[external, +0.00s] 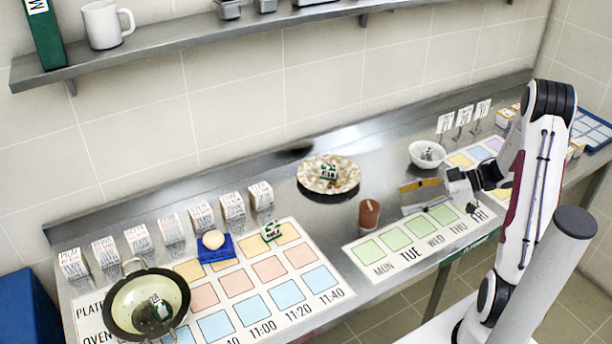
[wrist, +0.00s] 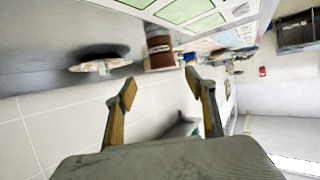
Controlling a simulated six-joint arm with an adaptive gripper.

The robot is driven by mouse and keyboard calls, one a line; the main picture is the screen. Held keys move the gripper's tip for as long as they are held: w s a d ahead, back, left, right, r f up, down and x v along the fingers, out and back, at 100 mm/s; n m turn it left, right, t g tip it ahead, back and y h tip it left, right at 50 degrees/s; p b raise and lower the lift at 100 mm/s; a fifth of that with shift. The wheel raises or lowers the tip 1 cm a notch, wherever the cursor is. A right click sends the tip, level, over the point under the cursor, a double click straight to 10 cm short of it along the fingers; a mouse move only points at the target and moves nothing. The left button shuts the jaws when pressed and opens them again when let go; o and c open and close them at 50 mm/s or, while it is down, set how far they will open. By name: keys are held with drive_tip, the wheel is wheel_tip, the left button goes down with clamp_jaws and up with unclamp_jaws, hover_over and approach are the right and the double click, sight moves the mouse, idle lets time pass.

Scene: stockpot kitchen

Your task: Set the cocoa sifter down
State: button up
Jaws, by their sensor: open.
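The brown cylinder (external: 369,214), which looks like the cocoa sifter, stands upright on the steel counter beside the left end of the weekday mat. It also shows in the wrist view (wrist: 161,48), beyond my fingertips at the top middle. My gripper (external: 413,197) is open, its fingers pointing left toward the cylinder, with a gap between them and it. In the wrist view my gripper (wrist: 160,82) has both fingers spread and nothing between them.
The weekday mat (external: 350,250) with green squares lies below my gripper. A white bowl (external: 428,146) stands behind it. A fluted pale dish (external: 311,184) sits left of the cylinder. A pot (external: 117,309) stands at the far left. A shelf (external: 180,42) runs above.

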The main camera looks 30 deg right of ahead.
drive_tip(key=w+d+r+m+t+h, duration=0.2)
drive_tip(key=w+d+r+h, duration=0.1)
drive_tip(key=w+r+h, duration=0.3)
drive_tip(key=w+d+r+m+t+h, duration=0.2)
drive_tip(key=w+d+r+m+h, duration=0.1)
drive_tip(key=r+h, duration=0.4)
drive_tip(key=s+a+r+m+g+h, duration=0.1)
drive_tip(key=s+r+m+h, duration=0.1)
drive_tip(key=s+r+m, duration=0.35)
drive_tip(key=s+a+f+g+y, duration=0.2)
drive_tip(key=s+a, duration=0.5)
drive_tip(key=s, duration=0.4)
drive_tip(key=s+a+f+g+y, duration=0.2)
drive_tip(key=s+a, duration=0.6)
drive_tip(key=s, duration=0.4)
drive_tip(key=shift+a+m+g, duration=0.15)
drive_tip(key=shift+m+g, duration=0.2)
drive_tip(key=shift+g, duration=0.15)
drive_tip(key=shift+s, duration=0.1)
